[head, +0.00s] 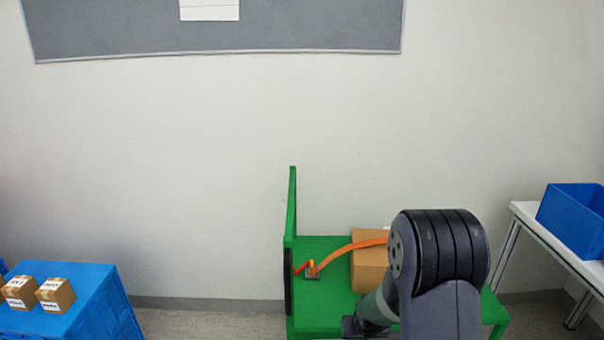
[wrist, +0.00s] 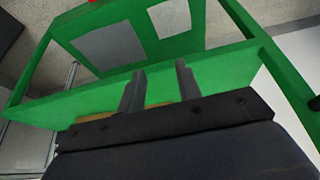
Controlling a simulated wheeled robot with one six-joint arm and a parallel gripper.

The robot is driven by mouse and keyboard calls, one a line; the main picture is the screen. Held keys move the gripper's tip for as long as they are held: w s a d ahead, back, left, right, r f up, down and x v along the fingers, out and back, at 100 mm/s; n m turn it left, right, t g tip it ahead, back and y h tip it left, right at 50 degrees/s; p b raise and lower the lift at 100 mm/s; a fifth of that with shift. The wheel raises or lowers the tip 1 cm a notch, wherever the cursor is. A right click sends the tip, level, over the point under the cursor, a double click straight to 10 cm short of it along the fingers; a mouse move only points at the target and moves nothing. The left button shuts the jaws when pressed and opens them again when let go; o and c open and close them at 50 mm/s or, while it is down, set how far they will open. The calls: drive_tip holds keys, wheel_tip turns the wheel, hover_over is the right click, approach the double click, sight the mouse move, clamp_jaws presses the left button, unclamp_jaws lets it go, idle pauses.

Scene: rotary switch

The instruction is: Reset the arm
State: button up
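My gripper (wrist: 160,76) shows in the wrist view with its two dark fingers apart and nothing between them. Beyond the fingers is a green frame (wrist: 140,27) with grey and pale rectangular areas. In the head view the green stand (head: 320,315) has an upright panel on its left side. A small red part (head: 303,267) sits beside that panel, next to a small grey block with an orange top (head: 312,272). I cannot tell which part is the rotary switch. My arm covers the stand's right side, and my fingers cannot be made out there.
A curved orange strip (head: 350,248) runs over the stand towards a cardboard box (head: 369,271). A blue crate (head: 85,308) with small cartons (head: 55,294) stands at left. A blue bin (head: 575,217) rests on a white table (head: 545,238) at right. Floor shows between crate and stand.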

drive_tip(key=shift+s+f+p, duration=0.3)
drive_tip(key=shift+s+p, duration=0.2)
drive_tip(key=shift+s, duration=0.05)
drive_tip(key=shift+s+f+p, duration=0.3)
drive_tip(key=shift+s+p, duration=0.15)
drive_tip(key=shift+s, duration=0.1)
drive_tip(key=shift+r, duration=0.1)
